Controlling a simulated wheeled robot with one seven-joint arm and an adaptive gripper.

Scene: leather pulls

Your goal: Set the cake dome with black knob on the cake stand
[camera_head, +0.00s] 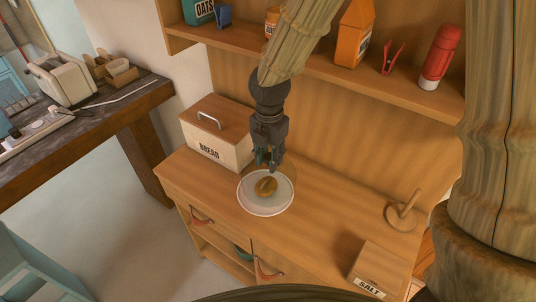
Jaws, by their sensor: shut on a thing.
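The cake stand (264,211) is a pale round plate on the wooden counter, with a brown baked item (264,187) on it. My gripper (267,162) points down above the far side of the stand and is shut on the cake dome's knob, which its fingers mostly hide. The clear cake dome (287,183) shows only as a faint outline below the fingers, around and above the baked item. I cannot tell whether its rim touches the stand or hangs slightly above it.
A bread box (213,135) stands close on the left. A shelf (335,77) with a red flask (440,57) runs above. The counter between stand and holder is clear.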

